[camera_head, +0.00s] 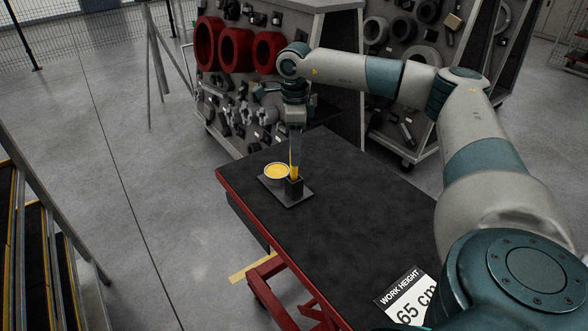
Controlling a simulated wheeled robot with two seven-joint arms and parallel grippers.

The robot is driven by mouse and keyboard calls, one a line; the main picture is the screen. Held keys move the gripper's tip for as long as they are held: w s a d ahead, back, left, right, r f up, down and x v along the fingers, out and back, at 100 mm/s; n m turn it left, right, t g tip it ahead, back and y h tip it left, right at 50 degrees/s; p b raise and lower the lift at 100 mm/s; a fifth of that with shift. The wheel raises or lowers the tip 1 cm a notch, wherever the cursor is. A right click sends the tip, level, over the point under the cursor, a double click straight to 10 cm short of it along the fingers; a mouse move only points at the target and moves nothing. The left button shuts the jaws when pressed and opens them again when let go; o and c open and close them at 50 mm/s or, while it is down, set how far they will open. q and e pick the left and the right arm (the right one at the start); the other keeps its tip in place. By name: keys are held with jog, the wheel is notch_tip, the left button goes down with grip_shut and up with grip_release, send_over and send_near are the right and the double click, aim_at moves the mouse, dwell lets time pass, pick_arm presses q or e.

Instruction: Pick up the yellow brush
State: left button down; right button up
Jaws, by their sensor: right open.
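The yellow brush (294,172) stands upright in a small black holder (294,188) on a dark tray (292,201). The tray lies near the far left part of the black-topped table. My right gripper (295,150) points down over the brush, its open fingers around or just beside the brush's upper part. I cannot tell whether the fingers touch the brush. The holder hides the brush's lower end. My left gripper is not in view.
A round tub with yellow contents (276,171) stands on the tray just left of the holder. The table (345,205) is otherwise mostly clear, with a "WORK HEIGHT 65 cm" sign (408,298) in front. Parts racks (238,95) stand behind.

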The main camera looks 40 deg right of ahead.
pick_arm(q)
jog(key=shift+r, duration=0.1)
pick_arm(e)
jog(key=shift+f, duration=0.1)
jog(key=p, duration=0.3)
send_over(294, 181)
jog(key=f, duration=0.4)
jog(key=shift+w+d, duration=0.3)
jog(key=shift+w, duration=0.05)
jog(key=shift+f, duration=0.5)
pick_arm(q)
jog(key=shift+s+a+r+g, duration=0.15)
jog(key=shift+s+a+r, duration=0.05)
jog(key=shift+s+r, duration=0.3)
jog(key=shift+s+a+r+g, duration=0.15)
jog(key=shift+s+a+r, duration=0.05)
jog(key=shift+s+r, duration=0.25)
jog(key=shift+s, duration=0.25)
pick_arm(e)
grip_shut()
